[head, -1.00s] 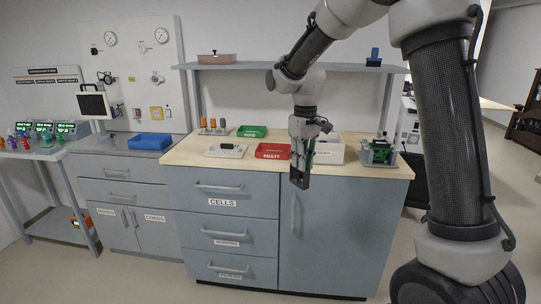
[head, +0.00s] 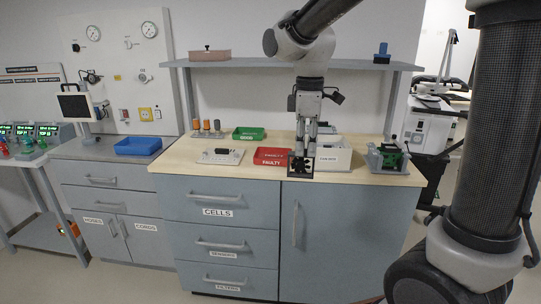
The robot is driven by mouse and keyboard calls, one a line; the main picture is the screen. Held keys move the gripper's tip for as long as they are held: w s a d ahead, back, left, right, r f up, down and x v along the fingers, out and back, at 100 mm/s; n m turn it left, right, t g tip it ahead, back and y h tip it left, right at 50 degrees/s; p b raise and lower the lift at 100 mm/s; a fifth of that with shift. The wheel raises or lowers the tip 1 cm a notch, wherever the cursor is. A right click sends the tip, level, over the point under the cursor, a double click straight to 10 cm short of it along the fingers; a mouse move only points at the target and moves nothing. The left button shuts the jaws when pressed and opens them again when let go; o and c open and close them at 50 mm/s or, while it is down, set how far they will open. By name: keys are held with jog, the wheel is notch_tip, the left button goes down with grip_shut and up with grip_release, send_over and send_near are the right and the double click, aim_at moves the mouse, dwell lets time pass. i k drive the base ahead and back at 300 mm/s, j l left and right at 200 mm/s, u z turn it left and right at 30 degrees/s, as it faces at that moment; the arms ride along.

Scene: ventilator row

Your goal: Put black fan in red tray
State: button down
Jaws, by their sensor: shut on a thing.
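The black fan (head: 301,167), a small square with a round rotor face, hangs below my gripper (head: 306,149), which is shut on it with the fingers pointing down. The red tray (head: 268,164), labelled FAULTY, sits on the wooden worktop just left of the fan in the head view. The fan overlaps the tray's right end in the picture, in front of the white bin. I cannot tell the exact height of the fan over the worktop. The tray's inside is partly visible.
A white labelled bin (head: 333,159) stands right of the fan, with a green device (head: 388,158) beyond it. A green tray (head: 248,134) is behind the red one. A white panel device (head: 222,156) is at left. A shelf (head: 230,63) spans above.

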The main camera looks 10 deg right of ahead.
aim_at(273, 161)
jog(key=i, duration=1.15)
